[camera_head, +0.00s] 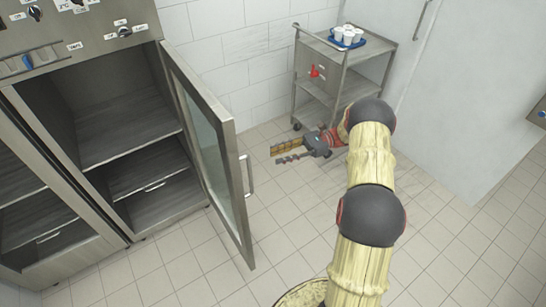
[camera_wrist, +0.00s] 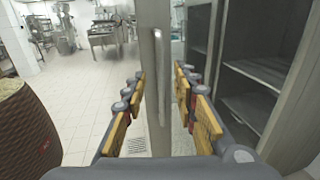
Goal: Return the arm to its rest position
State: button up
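My gripper (camera_head: 274,154) is at the end of my arm, to the right of the open cabinet door (camera_head: 226,150) in the head view and apart from its handle (camera_head: 248,175). Its two yellow-padded fingers are spread, with nothing held. In the wrist view my gripper (camera_wrist: 160,80) shows the same spread fingers at left and right. The door's edge and vertical handle (camera_wrist: 158,75) appear between them, ahead of the gripper. My arm reaches out from the bottom of the head view, bent at its dark joints.
The metal cabinet (camera_head: 120,130) stands open at left, its visible shelves empty. A steel cart (camera_head: 340,75) at the back wall carries a blue tray (camera_head: 331,42) with white cups (camera_head: 348,36). Tiled floor (camera_head: 290,230) is clear between the door and my arm.

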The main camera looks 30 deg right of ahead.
jog(key=shift+f, duration=0.1)
dwell(0.5)
jog(key=s+a+f+n+h, duration=0.1)
jog(key=s+f+h, duration=0.25)
jog(key=f, duration=0.45)
jog(key=s+a+r+n+g+h, duration=0.1)
jog(key=s+a+n+g+h, duration=0.1)
jog(key=s+n+g+h, duration=0.3)
jog(key=s+a+r+n+t+h, duration=0.2)
jog(key=s+a+r+n+h, duration=0.1)
jog(key=r, duration=0.5)
jog(key=s+a+r+n+t+h+b, duration=0.1)
jog(key=s+a+r+n+t+h, duration=0.2)
jog(key=s+a+r+n, duration=0.3)
jog(key=s+a+r+n+t+h+b, duration=0.1)
jog(key=s+a+r+n+t+h, duration=0.2)
jog(key=s+r, duration=0.6)
notch_tip(320, 180, up, 2)
jog(key=a+n, duration=0.1)
jog(key=a, duration=0.1)
jog(key=shift+a+n, duration=0.3)
jog(key=shift+a, duration=0.1)
